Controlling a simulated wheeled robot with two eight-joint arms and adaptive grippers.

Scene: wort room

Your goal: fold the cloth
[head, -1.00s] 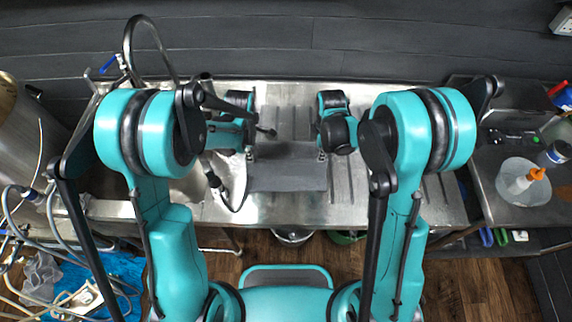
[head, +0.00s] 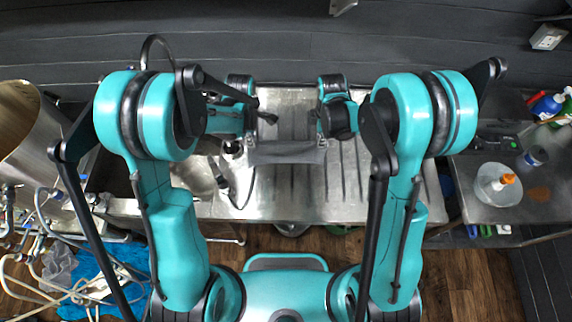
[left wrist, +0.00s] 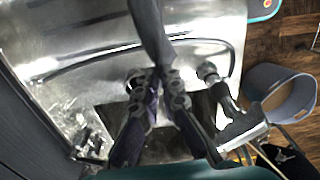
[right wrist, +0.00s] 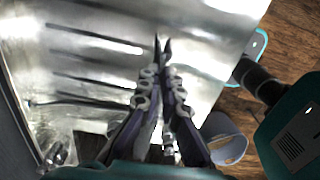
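The grey cloth (head: 288,152) hangs as a narrow dark strip between my two grippers in the head view, over the steel worktop. My left gripper (head: 251,140) holds its left end and looks shut on it. In the left wrist view the cloth (left wrist: 149,30) runs up as a grey band from between the fingers (left wrist: 158,78). My right gripper (head: 322,141) is at the right end of the strip. In the right wrist view its fingers (right wrist: 161,72) are close together, with a thin dark edge of cloth (right wrist: 161,47) at their tips. The cloth's lower part is hard to make out.
The ribbed steel worktop (head: 350,195) is bare below and right of the cloth. A dark wall is behind.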

